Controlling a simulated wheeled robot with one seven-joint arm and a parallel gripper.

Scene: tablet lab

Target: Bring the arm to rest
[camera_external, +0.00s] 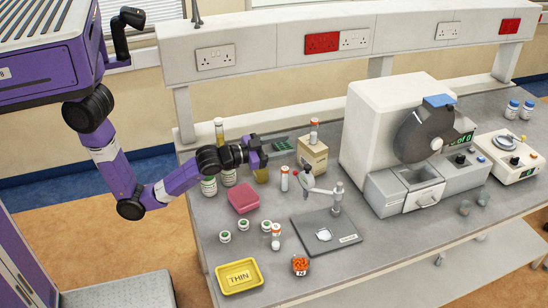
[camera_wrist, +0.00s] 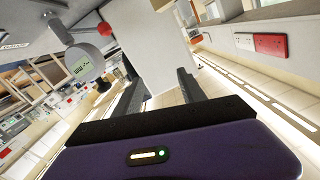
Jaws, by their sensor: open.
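My arm reaches from the left over the bench, purple with black joints. My gripper (camera_external: 262,152) is over the left part of the bench, near a tan box (camera_external: 312,154) and a small yellowish cup (camera_external: 261,175). In the wrist view my gripper (camera_wrist: 157,88) shows two dark fingers spread apart. Nothing is between the fingers. Beyond them stands a large pale block. The fingertips appear clear of other things, though exact height above the bench is hard to tell.
A round gauge with a digital display (camera_wrist: 84,62) and a red ball (camera_wrist: 104,28) show close by in the wrist view. A pink box (camera_external: 243,199), yellow tray (camera_external: 239,276) and large white machine (camera_external: 385,115) occupy the bench (camera_external: 395,250).

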